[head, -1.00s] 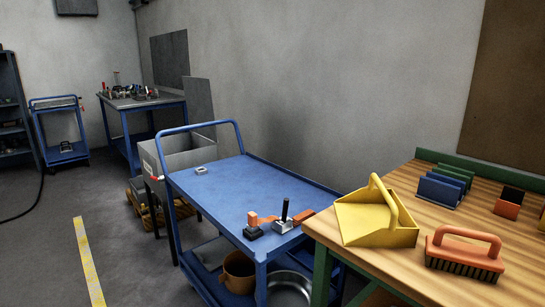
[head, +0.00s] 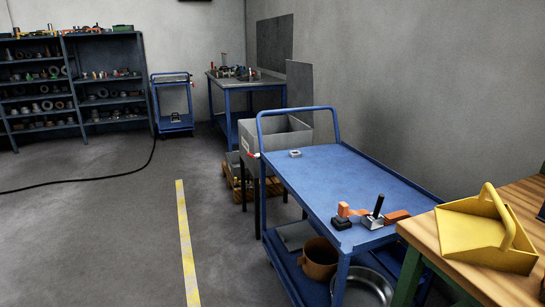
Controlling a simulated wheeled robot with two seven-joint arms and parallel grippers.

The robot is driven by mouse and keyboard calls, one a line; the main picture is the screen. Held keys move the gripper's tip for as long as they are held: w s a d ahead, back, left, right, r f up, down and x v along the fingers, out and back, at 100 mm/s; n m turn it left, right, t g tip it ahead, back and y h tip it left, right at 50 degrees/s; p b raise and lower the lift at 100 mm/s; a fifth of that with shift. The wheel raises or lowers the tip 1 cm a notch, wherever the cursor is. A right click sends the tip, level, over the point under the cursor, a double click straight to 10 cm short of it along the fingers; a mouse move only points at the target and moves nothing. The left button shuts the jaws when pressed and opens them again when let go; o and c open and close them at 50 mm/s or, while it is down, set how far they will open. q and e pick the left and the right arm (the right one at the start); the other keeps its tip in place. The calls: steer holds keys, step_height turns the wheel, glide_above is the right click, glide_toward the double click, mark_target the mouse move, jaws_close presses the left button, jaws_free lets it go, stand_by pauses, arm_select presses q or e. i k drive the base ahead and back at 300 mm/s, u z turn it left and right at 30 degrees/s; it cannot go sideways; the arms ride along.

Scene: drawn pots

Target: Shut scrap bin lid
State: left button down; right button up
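A grey open-topped bin (head: 277,140) on dark legs stands behind the blue trolley, near the wall; it looks like the scrap bin. A flat grey panel (head: 300,88) stands upright at its back edge, which appears to be its lid, raised. A small red and white part (head: 252,155) shows on the bin's left front side. The trolley's handle and top hide part of the bin's right side. Neither of my grippers is in view.
A blue trolley (head: 335,167) with tools stands in front of the bin. A wooden bench (head: 453,238) with a yellow dustpan (head: 485,238) is at right. The floor left of the yellow stripe (head: 186,240) is mostly clear, except a black cable (head: 80,182).

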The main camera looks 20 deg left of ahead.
mark_target(300, 75)
steer(key=u, duration=1.3)
steer(key=i, duration=5.7)
steer(key=z, duration=3.85)
